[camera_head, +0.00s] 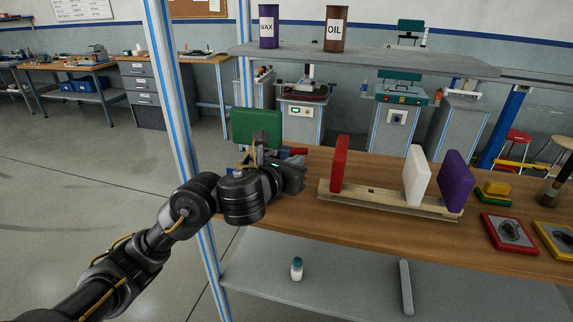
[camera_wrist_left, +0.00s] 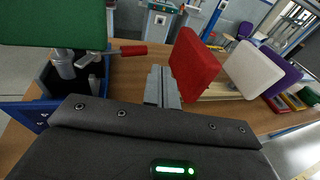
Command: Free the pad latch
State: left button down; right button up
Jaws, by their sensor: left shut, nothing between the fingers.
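A green pad (camera_head: 257,127) stands upright at the left end of the wooden bench, partly behind my left arm. In the left wrist view the green pad (camera_wrist_left: 55,20) is at the top left, above a blue and black fixture (camera_wrist_left: 45,112). A lever with a red grip (camera_wrist_left: 132,50) sticks out to the right beside the fixture; its red end also shows in the head view (camera_head: 298,151). My left gripper (camera_wrist_left: 162,84) is shut and empty, its fingertips to the lower right of the red grip. Whether they touch it I cannot tell. My right gripper is out of view.
A wooden rack (camera_head: 380,199) holds red (camera_head: 339,163), white (camera_head: 416,175) and purple (camera_head: 455,180) upright pads right of my left gripper. Framed trays (camera_head: 509,233) lie farther right. A shelf (camera_head: 370,60) with wax and oil cans hangs above. A blue-striped post (camera_head: 172,100) stands left.

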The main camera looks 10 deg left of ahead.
pick_arm(q)
jog(key=s+p, duration=0.1)
jog(key=s, duration=0.1)
jog(key=s+p, duration=0.1)
jog(key=s+d+p, duration=0.1)
jog(key=s, duration=0.1)
jog(key=shift+s+r, duration=0.3)
jog(key=shift+s, duration=0.05)
